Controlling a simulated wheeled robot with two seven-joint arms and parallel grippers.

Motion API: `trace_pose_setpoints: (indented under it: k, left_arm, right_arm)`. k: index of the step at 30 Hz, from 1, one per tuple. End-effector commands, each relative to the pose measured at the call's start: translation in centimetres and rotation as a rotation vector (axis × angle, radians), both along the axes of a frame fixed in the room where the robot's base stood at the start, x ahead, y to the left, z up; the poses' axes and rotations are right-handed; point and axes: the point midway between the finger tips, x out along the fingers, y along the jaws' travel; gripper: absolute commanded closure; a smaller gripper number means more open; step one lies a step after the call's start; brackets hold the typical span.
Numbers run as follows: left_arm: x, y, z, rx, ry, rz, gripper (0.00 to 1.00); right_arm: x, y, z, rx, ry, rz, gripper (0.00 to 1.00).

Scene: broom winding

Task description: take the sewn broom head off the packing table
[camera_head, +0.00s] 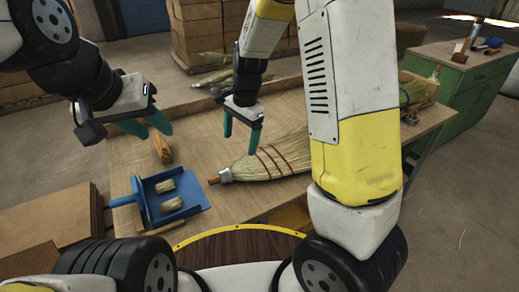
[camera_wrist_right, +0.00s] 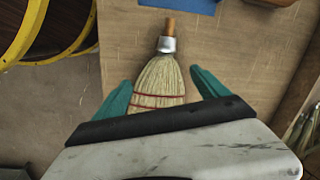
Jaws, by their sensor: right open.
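The sewn broom head (camera_head: 262,166) lies flat on the packing table (camera_head: 196,128), its metal collar and short wooden stub toward the left. It has straw bristles with dark red stitching, and its wide end is hidden behind my right arm. My right gripper (camera_head: 242,128) is open and empty above the broom head. In the right wrist view the broom head (camera_wrist_right: 160,82) lies between the two teal fingers, below them, with its collar pointing away. My left gripper (camera_head: 149,126) is open and empty over the left part of the table, apart from the broom head.
A blue dustpan (camera_head: 183,208) with two small straw bundles lies at the table's front left. A wooden block (camera_head: 162,149) is behind it. A green cabinet (camera_head: 465,88) stands right, stacked cartons (camera_head: 205,28) behind. A yellow-rimmed round dark top (camera_head: 240,246) is in front.

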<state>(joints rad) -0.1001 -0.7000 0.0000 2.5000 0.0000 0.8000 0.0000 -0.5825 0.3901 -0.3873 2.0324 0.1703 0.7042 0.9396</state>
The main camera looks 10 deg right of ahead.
Motion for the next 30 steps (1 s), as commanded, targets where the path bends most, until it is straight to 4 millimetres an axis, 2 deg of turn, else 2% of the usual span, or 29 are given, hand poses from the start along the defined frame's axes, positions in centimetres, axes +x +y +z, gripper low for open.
trace_pose_setpoints:
  k: [1,6,14,27,30]
  left_arm:
    - [0.0,0.0,0.0,0.000,0.000,0.000,0.64]
    - [0.0,0.0,0.0,0.000,0.000,0.000,0.64]
    - [0.0,0.0,0.0,0.000,0.000,0.000,0.64]
    - [0.0,0.0,0.0,0.000,0.000,0.000,0.64]
    - [0.0,0.0,0.0,0.000,0.000,0.000,0.64]
  right_arm:
    - [0.6,0.7,-1.9,-0.031,0.024,-0.035,0.16]
    - [1.9,2.0,-5.9,-0.100,0.057,-0.143,0.16]
    - [2.3,2.3,-8.7,-0.133,0.066,-0.192,0.16]
    - [1.9,2.2,-14.5,-0.131,0.067,-0.191,0.16]
    - [1.9,2.2,-15.2,-0.131,0.067,-0.191,0.16]
